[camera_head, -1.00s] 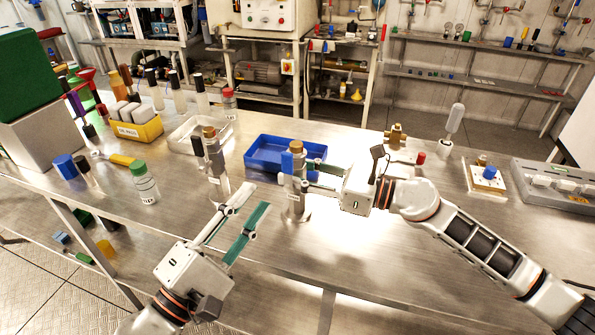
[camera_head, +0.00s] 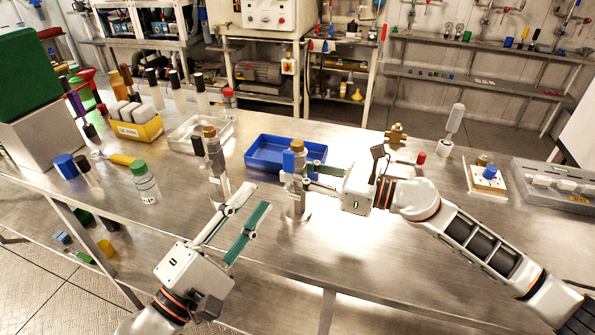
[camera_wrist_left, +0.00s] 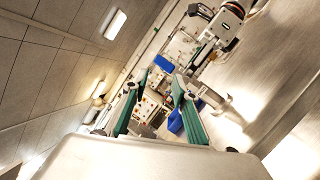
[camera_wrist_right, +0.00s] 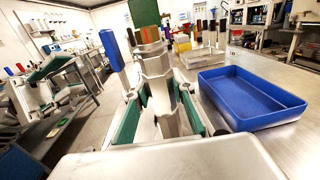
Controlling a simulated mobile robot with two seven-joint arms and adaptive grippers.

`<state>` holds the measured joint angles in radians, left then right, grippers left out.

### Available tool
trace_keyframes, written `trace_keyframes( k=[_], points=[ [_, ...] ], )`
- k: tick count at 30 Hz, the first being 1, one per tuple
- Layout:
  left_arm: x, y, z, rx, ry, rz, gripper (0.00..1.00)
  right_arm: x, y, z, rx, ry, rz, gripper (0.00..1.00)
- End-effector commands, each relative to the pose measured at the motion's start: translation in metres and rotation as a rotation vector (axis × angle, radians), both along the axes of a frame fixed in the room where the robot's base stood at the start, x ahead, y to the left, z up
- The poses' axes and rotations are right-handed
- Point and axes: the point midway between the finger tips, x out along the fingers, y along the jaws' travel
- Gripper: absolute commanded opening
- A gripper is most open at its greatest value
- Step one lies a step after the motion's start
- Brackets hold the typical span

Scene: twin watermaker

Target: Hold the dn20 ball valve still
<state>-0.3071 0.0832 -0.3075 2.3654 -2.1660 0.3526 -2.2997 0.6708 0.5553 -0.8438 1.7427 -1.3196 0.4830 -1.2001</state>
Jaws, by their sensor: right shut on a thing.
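The dn20 ball valve (camera_head: 297,193) appears to be the upright metal body with a blue lever near the front middle of the bench. In the right wrist view its hexagonal metal body (camera_wrist_right: 157,82) stands between the green pads. My right gripper (camera_head: 311,179) comes from the right and is shut on it; the pads hide part of its sides. My left gripper (camera_head: 256,200) is open and empty, left of and nearer than the valve, not touching it. In the left wrist view its two green fingers (camera_wrist_left: 157,85) are apart.
A blue tray (camera_head: 262,165) lies just behind the valve. A similar metal body with a black lever (camera_head: 216,172) stands to the left, close beyond my left gripper. A clear bottle with a green cap (camera_head: 146,187) stands further left.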

Motion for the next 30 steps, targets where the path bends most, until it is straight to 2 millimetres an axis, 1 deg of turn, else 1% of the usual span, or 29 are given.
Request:
trace_keyframes(
  k=[5, 6, 9, 13, 17, 20, 23, 26, 30],
  points=[
    [0.0, 0.0, 0.0, 0.0, 0.0, 0.0, 0.28, 0.0, 0.0, 0.0, 0.001, 0.0, 0.0, 0.0],
    [0.0, 0.0, 0.0, 0.0, 0.0, 0.0, 0.23, 0.0, 0.0, 0.0, 0.001, 0.0, 0.0, 0.0],
    [0.001, -0.001, -0.001, 0.007, 0.0, -0.01, 0.0, 0.0, 0.0, 0.0, 0.001, 0.0, -0.001, 0.0],
    [0.005, -0.003, -0.008, 0.048, -0.005, -0.064, 0.0, 0.0, 0.0, 0.001, 0.001, -0.001, -0.001, 0.0],
    [0.016, -0.001, -0.02, 0.13, -0.011, -0.166, 0.0, 0.0, 0.0, 0.001, 0.001, -0.001, -0.001, 0.0],
    [0.026, 0.008, -0.026, 0.203, -0.018, -0.255, 0.0, 0.0, 0.0, 0.001, 0.001, -0.001, -0.001, 0.0],
    [0.038, 0.024, -0.026, 0.272, -0.026, -0.331, 0.0, 0.0, 0.0, 0.001, 0.001, -0.001, -0.001, 0.0],
    [0.049, 0.045, -0.019, 0.335, -0.038, -0.395, 0.0, 0.001, 0.0, 0.001, 0.001, -0.001, -0.001, 0.0],
    [0.061, 0.075, 0.001, 0.398, -0.059, -0.459, 0.0, 0.001, 0.0, 0.001, 0.0, -0.002, -0.001, 0.0]
  ],
)
